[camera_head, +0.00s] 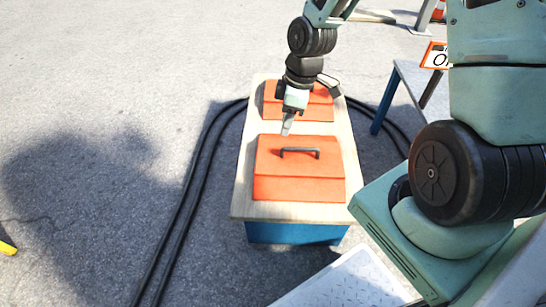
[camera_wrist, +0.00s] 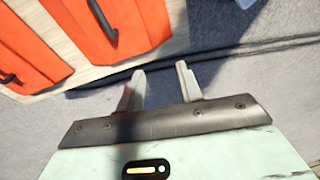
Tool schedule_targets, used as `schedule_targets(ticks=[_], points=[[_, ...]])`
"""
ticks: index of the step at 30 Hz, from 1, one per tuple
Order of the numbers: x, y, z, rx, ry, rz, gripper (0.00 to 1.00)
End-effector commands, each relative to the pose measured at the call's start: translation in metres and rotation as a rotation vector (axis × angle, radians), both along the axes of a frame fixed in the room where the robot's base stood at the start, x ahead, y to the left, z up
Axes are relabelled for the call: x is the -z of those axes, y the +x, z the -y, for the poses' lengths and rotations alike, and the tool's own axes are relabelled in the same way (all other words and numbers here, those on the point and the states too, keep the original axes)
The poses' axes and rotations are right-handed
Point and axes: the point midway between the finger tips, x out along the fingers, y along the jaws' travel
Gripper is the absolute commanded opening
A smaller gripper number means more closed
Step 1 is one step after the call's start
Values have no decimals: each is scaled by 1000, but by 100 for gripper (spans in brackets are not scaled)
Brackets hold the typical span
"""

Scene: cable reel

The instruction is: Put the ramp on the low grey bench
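Two orange wedge-like pieces lie on a wooden-topped table. The near orange ramp (camera_head: 298,180) has a black handle on top. The far orange ramp (camera_head: 312,112) is partly hidden by my arm. Both also show in the wrist view, one ramp (camera_wrist: 150,18) at the top and the other at the left. My gripper (camera_head: 287,125) appears over the gap between them in the head view. In the wrist view its fingers (camera_wrist: 160,85) are apart with nothing between them. A grey-topped bench with a blue leg (camera_head: 383,103) stands at the right, mostly hidden by my arm.
The wooden tabletop (camera_head: 243,190) has narrow bare margins. Black cables (camera_head: 192,190) run along the ground around it. An orange-edged sign (camera_head: 436,54) is at the grey bench. A yellow object (camera_head: 6,247) lies at the left edge. Open pavement lies left.

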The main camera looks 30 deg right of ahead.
Motion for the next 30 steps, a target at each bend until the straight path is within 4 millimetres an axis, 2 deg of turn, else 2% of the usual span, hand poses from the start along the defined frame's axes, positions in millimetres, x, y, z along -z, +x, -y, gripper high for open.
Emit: schedule_targets(ticks=[1, 6, 9, 12, 15, 19, 23, 30], points=[[-18, -9, -25, -5, -28, -10, 36], [-66, -57, -92, 61, -100, -50, 36], [-91, -93, -123, 108, -131, -55, 36], [-111, -129, -145, 153, -149, -56, 36], [-125, -159, -157, 193, -157, -57, 36], [-134, -183, -163, 228, -159, -60, 36], [-137, -191, -165, 243, -160, -63, 36], [-137, -191, -165, 245, -160, -63, 36]])
